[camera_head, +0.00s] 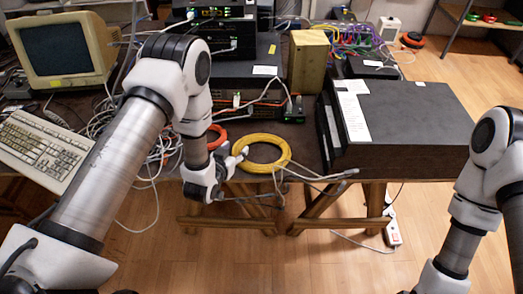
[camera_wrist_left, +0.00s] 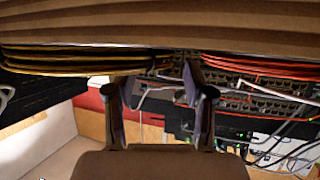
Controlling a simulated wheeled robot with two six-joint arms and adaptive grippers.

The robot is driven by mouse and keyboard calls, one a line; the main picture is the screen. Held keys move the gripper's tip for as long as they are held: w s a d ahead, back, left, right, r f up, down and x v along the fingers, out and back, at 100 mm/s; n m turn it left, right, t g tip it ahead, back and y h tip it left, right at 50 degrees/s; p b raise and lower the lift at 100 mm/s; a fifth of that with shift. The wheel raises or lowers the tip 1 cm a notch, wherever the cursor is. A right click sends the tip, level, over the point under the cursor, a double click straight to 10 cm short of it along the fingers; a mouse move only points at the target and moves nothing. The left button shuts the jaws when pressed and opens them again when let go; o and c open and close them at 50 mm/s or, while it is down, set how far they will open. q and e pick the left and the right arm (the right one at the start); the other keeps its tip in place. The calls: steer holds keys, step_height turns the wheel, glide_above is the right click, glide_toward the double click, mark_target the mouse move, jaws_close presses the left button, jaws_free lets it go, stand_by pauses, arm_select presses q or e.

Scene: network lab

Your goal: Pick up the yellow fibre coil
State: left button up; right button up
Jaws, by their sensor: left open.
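The yellow fibre coil (camera_head: 262,138) lies flat near the front edge of the dark table, with its pale cable ends trailing right. My left gripper (camera_head: 238,158) is at the coil's left side, low by the table edge. In the left wrist view the yellow coil (camera_wrist_left: 75,62) shows edge-on at upper left. My left gripper (camera_wrist_left: 152,88) is open there, its two fingers apart near the coil's end. Whether a finger touches the coil I cannot tell. My right arm shows at the right of the head view, but its gripper is out of the picture.
An orange coil (camera_head: 217,136) lies just left of the yellow one, partly behind my arm; it also shows in the left wrist view (camera_wrist_left: 265,66). A large black unit (camera_head: 410,110) stands close on the right. Stacked network devices (camera_head: 238,80) stand behind. A keyboard (camera_head: 42,148) lies left.

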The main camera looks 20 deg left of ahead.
arm_select(q)
steer(key=x, duration=0.2)
steer(key=shift+w+d+f, duration=0.1)
steer(key=shift+w+f, duration=0.05)
steer(key=shift+w, duration=0.1)
steer(key=shift+s, duration=0.1)
jaws_close()
